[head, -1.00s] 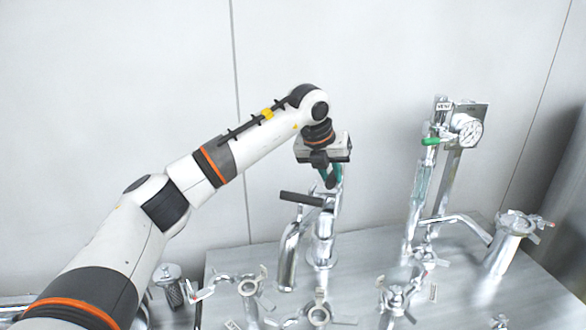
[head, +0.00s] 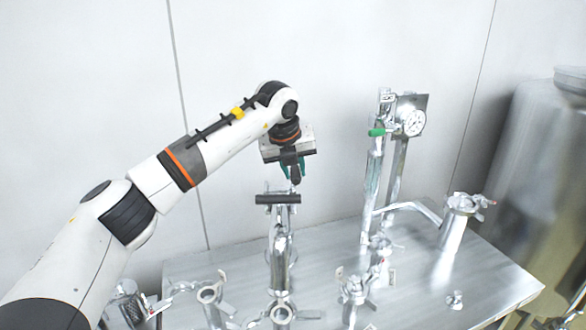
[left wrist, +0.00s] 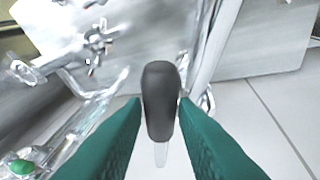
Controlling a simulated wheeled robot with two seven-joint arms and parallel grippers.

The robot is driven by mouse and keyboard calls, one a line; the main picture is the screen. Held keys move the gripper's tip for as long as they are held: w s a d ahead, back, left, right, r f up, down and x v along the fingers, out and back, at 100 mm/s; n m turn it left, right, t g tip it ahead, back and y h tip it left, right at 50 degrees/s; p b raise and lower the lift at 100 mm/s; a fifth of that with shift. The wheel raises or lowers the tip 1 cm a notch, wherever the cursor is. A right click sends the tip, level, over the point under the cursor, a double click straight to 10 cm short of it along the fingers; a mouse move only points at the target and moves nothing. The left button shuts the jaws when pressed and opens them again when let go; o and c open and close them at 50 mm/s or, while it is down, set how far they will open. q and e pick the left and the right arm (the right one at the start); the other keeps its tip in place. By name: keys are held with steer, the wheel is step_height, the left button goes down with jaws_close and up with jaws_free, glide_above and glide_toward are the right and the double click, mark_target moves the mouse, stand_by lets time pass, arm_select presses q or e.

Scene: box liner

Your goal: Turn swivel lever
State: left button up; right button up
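The swivel fitting is a shiny metal post with a curved pipe (head: 279,255) facing me in the head view. A black horizontal grip (head: 278,199) sits across its top. My left gripper (head: 293,172), with green fingers, is just above and behind that grip. In the left wrist view, a dark rounded lever handle (left wrist: 160,100) stands between the green fingers of my left gripper (left wrist: 160,112). They sit close on both sides and look shut on it. A pale or shiny stem shows at its near end. My right gripper is in neither view.
A pressure gauge (head: 414,122) on a panel and a green-handled valve (head: 376,132) stand right of the fitting. Several metal clamp fittings crowd the front of the metal table (head: 400,306). A large steel tank (head: 548,165) is at the right. A plain wall is behind.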

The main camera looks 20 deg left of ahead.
arm_select(q)
steer(key=shift+o, duration=1.4)
steer(key=shift+s+r+b, duration=0.15)
steer(key=shift+r+b, duration=0.2)
steer(key=b+v, duration=0.3)
steer(key=v, duration=0.8)
